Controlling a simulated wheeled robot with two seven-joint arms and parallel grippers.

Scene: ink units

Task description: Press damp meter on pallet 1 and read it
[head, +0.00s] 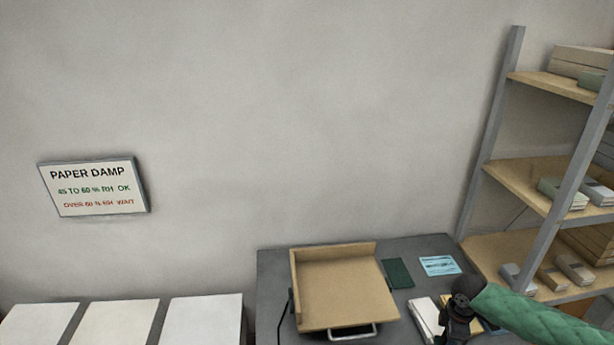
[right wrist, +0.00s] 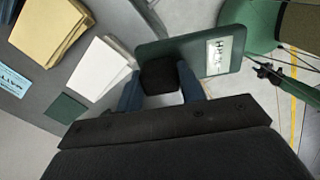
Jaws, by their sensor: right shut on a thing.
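My right gripper (head: 457,318) comes in from the right over the grey table in the head view. In the right wrist view its blue fingers (right wrist: 160,80) are shut on the black block of a dark green flat device (right wrist: 185,48), seemingly the damp meter. A white label or display (right wrist: 219,57) on it has dark marks starting with an H, too small and turned to read surely. Three pale paper stacks (head: 118,325) stand at the lower left of the head view; no pallet number shows. The device is not clearly seen there. My left gripper is out of view.
A wall sign (head: 93,187) reads PAPER DAMP, 45 to 60 % RH OK, over 60 % RH wait. A tan tray (head: 345,290), a blue card (head: 440,265) and a dark green pad (head: 398,273) lie on the table (head: 270,290). A shelf rack (head: 535,180) stands right.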

